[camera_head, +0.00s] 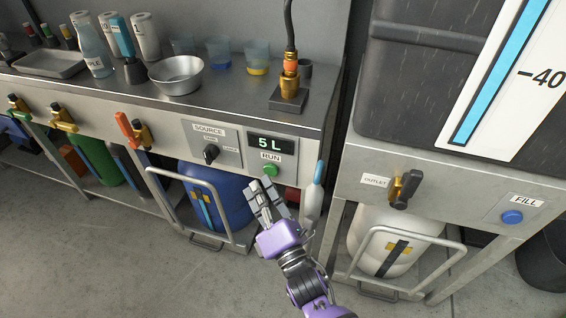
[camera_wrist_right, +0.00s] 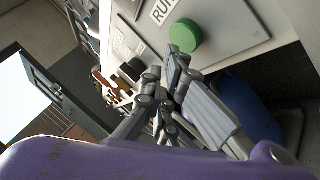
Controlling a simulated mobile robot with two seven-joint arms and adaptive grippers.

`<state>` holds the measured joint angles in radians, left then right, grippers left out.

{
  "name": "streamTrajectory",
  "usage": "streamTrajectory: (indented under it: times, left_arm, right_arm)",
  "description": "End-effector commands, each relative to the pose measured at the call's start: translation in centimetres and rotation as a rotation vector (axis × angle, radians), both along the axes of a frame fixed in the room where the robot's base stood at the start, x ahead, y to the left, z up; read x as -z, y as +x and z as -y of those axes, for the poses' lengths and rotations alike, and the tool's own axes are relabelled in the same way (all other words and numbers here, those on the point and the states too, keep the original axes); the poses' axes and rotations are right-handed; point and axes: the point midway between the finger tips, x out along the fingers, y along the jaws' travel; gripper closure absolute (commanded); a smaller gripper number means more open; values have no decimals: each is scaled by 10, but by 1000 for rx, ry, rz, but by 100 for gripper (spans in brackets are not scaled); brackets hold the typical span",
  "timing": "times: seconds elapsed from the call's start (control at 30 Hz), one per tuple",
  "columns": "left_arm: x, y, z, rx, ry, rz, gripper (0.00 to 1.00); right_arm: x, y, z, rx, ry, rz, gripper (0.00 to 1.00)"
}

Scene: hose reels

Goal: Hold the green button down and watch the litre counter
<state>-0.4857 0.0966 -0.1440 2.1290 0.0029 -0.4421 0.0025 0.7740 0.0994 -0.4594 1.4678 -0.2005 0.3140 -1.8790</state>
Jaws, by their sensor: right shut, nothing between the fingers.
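The green button (camera_head: 271,170) sits under the RUN label on the bench front. It also shows in the right wrist view (camera_wrist_right: 185,36). The litre counter (camera_head: 271,144) just above it reads "5 L" in green on a dark display. My right gripper (camera_head: 262,188) is shut and empty, its fingertips just below the button in the head view. In the wrist view its fingertips (camera_wrist_right: 176,52) are close to the button's edge; I cannot tell whether they touch. The button face is uncovered. My left gripper is not in view.
Left of the button is a SOURCE panel with a dark knob (camera_head: 211,152). A blue drum (camera_head: 228,192) stands below the bench. A hose nozzle (camera_head: 314,195) hangs close on the right. Further right are an OUTLET valve (camera_head: 405,188) and a blue FILL button (camera_head: 512,217).

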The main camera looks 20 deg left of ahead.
Motion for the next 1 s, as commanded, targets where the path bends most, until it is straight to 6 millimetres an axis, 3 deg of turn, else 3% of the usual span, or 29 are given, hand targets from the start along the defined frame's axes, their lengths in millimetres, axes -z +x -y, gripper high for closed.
streamTrajectory:
  times: [1.0]
  left_arm:
    - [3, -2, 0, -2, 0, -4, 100]
  right_arm:
    - [0, 12, 1, 0, -1, 1, 100]
